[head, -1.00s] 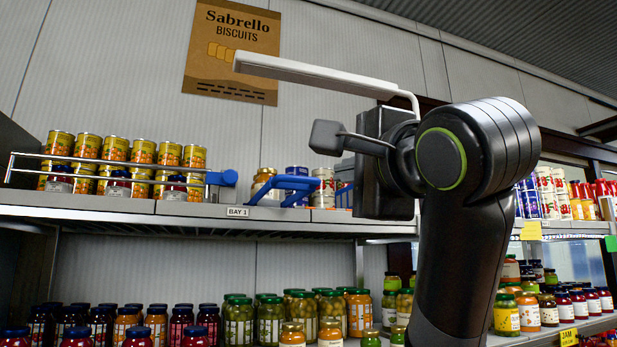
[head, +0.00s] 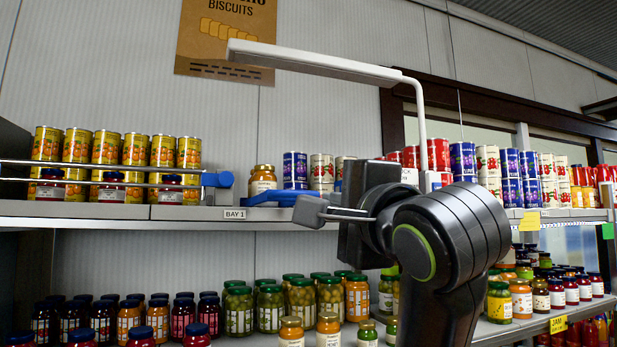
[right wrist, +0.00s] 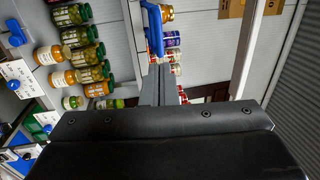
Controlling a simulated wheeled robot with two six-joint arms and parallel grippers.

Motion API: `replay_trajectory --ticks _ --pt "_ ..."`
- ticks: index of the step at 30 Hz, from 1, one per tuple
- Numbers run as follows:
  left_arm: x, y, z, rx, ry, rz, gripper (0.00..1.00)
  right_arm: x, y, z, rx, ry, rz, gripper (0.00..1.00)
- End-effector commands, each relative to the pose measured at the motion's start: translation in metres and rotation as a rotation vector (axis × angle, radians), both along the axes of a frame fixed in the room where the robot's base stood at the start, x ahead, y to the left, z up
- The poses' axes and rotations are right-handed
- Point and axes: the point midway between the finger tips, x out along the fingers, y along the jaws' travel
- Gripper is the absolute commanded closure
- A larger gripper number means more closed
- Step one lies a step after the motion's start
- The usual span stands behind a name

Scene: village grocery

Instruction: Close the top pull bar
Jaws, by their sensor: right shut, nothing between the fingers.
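A blue bar (head: 268,198) juts out at the front edge of the upper shelf, right of the BAY 1 label. To its left, thin metal rails (head: 100,168) run in front of yellow cans and end in a blue bracket (head: 217,180). My right gripper (head: 309,211) is shut and empty, at the right end of the blue bar; I cannot tell whether they touch. In the right wrist view the shut fingers (right wrist: 155,85) point toward the blue bar (right wrist: 153,28). My left gripper is not in view.
The upper shelf (head: 180,213) holds cans, including yellow cans (head: 105,150) behind the rails. Several jars (head: 270,308) stand on the lower shelf. A white lamp bar (head: 310,65) hangs above my right arm. The air before the rails is free.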

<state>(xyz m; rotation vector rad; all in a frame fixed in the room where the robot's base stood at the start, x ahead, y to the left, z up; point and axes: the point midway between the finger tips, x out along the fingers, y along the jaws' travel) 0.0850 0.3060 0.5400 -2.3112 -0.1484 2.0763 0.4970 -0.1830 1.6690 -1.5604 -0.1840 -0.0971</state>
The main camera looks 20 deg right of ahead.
Motion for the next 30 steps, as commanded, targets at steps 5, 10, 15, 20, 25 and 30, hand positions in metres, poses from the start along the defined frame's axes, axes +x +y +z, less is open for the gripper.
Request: replay_trajectory --ticks 5,10,15,20,25,30 --pt "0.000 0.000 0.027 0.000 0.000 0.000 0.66 0.038 0.002 0.010 0.002 0.010 -0.001 1.00" --pt "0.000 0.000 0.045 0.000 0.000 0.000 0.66 0.069 0.004 0.015 0.001 0.008 -0.001 1.00" --pt "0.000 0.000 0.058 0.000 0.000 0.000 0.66 0.089 0.005 0.018 0.000 0.006 -0.001 1.00" --pt "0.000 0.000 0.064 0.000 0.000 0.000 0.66 0.099 0.005 0.018 -0.001 0.004 -0.001 1.00" --pt "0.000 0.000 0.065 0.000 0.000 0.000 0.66 0.103 0.006 0.017 -0.002 0.003 -0.001 1.00" --pt "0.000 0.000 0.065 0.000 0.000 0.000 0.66 0.103 0.006 0.017 -0.002 0.003 -0.001 1.00"
